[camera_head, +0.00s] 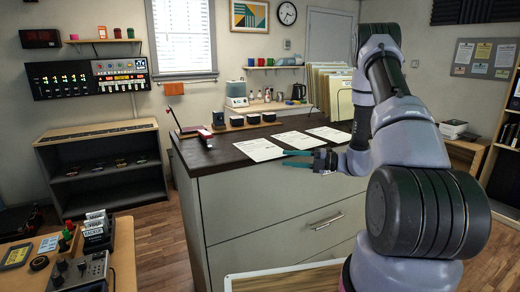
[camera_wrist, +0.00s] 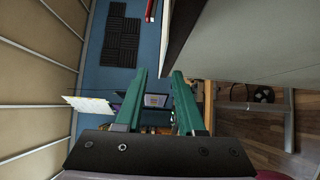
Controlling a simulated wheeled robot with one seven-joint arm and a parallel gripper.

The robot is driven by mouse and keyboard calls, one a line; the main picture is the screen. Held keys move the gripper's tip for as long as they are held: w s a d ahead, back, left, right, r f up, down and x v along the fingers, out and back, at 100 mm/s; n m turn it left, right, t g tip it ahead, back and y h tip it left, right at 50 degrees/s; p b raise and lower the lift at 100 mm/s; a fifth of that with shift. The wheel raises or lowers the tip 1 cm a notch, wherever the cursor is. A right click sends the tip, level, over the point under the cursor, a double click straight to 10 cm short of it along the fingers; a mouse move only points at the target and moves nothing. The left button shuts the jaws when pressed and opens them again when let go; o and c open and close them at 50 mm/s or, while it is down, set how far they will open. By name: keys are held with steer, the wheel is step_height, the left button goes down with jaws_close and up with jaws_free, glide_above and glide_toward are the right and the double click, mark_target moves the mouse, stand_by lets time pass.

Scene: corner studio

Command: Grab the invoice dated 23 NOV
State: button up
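Three white printed sheets lie in a row on the dark counter top (camera_head: 225,152): a left sheet (camera_head: 257,149), a middle sheet (camera_head: 297,140) and a right sheet (camera_head: 329,134). Their print is too small to read, so I cannot tell which is dated 23 NOV. My gripper (camera_head: 287,159) is at the counter's front edge, just in front of the middle sheet in the picture. In the wrist view its two teal fingers (camera_wrist: 159,74) are apart with nothing between them. No counter sheet is clearly identifiable there.
Upright folders (camera_head: 330,84) stand at the counter's back right. A dark red stapler-like object (camera_head: 205,138) and a rack of dark round items (camera_head: 237,121) stand on the counter's left. A pale drawer front (camera_head: 300,205) with a handle lies below the counter top.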

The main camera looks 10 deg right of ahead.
mark_target(269, 156)
steer(key=x, duration=0.7)
steer(key=shift+w+a+f, duration=0.15)
steer(key=shift+w+a, duration=0.1)
steer(key=shift+w, duration=0.2)
jaws_close()
